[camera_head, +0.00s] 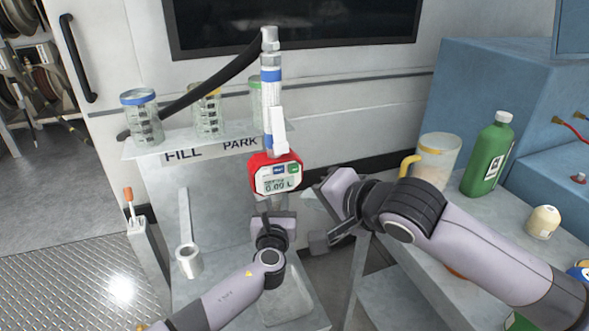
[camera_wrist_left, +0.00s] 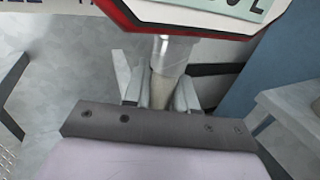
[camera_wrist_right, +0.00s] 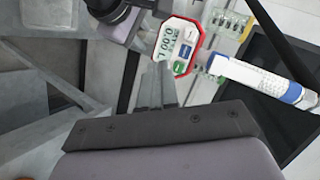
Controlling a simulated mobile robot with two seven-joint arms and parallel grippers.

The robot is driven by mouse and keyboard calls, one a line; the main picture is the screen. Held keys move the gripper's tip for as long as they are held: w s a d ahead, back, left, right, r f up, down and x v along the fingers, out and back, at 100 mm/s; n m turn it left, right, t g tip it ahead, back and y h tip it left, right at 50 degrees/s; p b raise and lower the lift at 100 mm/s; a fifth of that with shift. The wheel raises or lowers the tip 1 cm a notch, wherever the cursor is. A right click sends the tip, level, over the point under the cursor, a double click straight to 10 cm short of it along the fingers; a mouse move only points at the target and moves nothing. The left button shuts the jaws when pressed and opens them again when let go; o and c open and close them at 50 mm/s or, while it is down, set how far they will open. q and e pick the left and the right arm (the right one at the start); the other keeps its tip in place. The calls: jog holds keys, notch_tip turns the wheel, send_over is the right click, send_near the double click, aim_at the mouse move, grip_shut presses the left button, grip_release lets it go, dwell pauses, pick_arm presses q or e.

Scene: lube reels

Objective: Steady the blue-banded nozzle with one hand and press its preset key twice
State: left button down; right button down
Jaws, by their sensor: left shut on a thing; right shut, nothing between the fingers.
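The blue-banded nozzle (camera_head: 270,95) stands upright at the shelf front, with a red-framed meter (camera_head: 253,178) at its lower end. The meter's display reads about 0.00 L; a blue key (camera_head: 279,169) and a green key (camera_head: 293,168) show above it, their labels too small to read. My left gripper (camera_head: 267,215) is shut around the stem (camera_wrist_left: 161,88) just under the meter. My right gripper (camera_head: 308,192) is shut and empty, to the right of and slightly below the meter. In the right wrist view its fingertips (camera_wrist_right: 160,68) point toward the meter (camera_wrist_right: 176,45), apparently apart from it.
The shelf (camera_head: 215,146) marked FILL and PARK holds jars with blue (camera_head: 144,120), yellow (camera_head: 209,115) and green (camera_head: 256,90) rims. A black hose (camera_head: 215,82) runs behind. On the right bench are a pitcher (camera_head: 437,160), a green bottle (camera_head: 487,160) and a small cream container (camera_head: 543,222).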

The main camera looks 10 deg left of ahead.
aim_at(294, 168)
jog(key=shift+s+d+f+m+g+h, duration=0.3)
jog(key=shift+s+d+f+g, duration=0.1)
jog(key=shift+s+d+f, duration=0.25)
jog(key=shift+w+r, duration=0.1)
jog(key=w+a, duration=0.4)
jog(key=w, duration=0.3)
jog(key=shift+a, duration=0.4)
jog(key=shift+w, duration=0.2)
dwell(1.7)
jog(key=shift+w+a, duration=0.2)
jog(key=shift+w, duration=0.05)
jog(key=shift+w+a, duration=0.25)
jog(key=shift+w, duration=0.05)
dwell(1.0)
jog(key=shift+s+d, duration=0.5)
jog(key=shift+s, duration=0.2)
jog(key=shift+w+a, duration=0.1)
jog(key=shift+w, duration=0.05)
dwell(0.4)
